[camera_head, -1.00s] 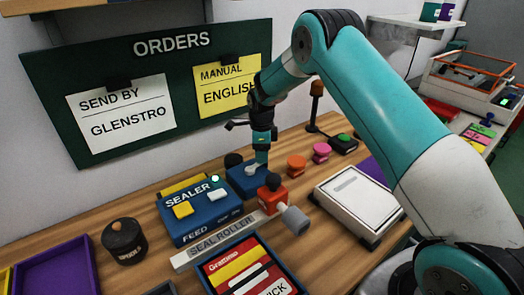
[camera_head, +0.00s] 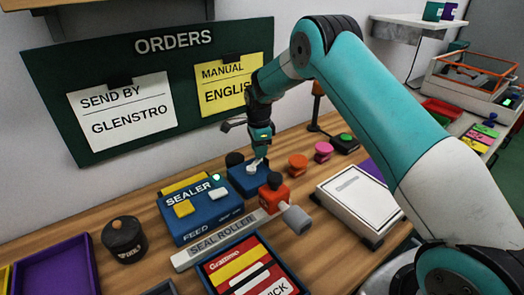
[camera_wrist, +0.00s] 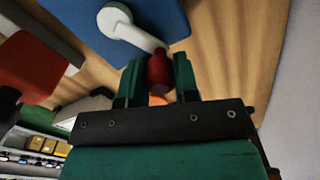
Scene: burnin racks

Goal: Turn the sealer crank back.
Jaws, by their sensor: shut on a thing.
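The sealer (camera_head: 205,222) is a blue box with a yellow and a white button and a lit green lamp, left of my gripper. Its crank (camera_wrist: 120,25) is a pale lever with a round hub on a blue block (camera_head: 245,182). The crank's red knob (camera_wrist: 158,72) sits between my fingers in the wrist view. My gripper (camera_head: 258,160) is shut on that knob, just above the block. In the head view my gripper hides the knob.
A red housing (camera_head: 273,193) with a grey roller stands close in front, by the seal roller bar (camera_head: 225,238). Orange (camera_head: 297,164) and pink (camera_head: 323,151) knobs stand to the right. The orders board (camera_head: 150,75) is behind. A white device (camera_head: 352,205) stands front right.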

